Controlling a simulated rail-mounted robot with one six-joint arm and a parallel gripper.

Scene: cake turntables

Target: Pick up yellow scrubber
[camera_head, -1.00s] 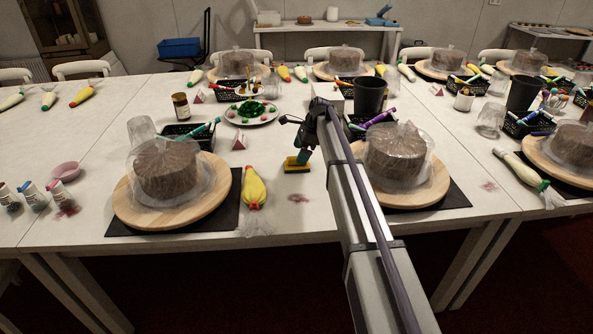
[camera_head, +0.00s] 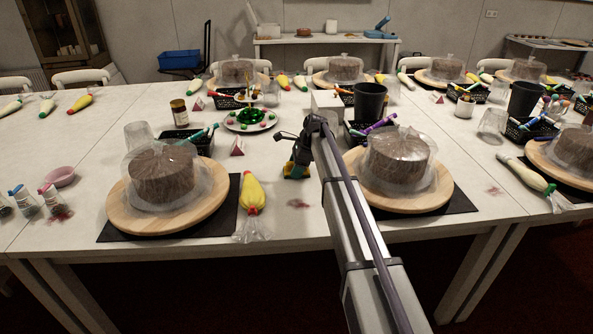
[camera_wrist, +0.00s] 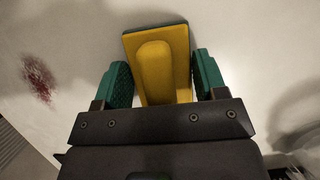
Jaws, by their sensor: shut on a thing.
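The yellow scrubber (camera_wrist: 157,66) is in the middle of the wrist view, with a yellow handle and a dark green edge on its base. My gripper (camera_wrist: 162,75) has a green finger on each side of the handle and is shut on it. In the head view my gripper (camera_head: 297,168) is over the white table between two cake turntables. There the scrubber is mostly hidden behind my gripper, and I cannot tell whether it touches the table.
A yellow piping bag (camera_head: 252,195) lies left of my gripper. Wooden turntables with wrapped cakes stand at left (camera_head: 125,214) and right (camera_head: 440,196). A plate of green and red sweets (camera_head: 234,124) is behind. A reddish stain (camera_head: 298,204) marks the bare table in front.

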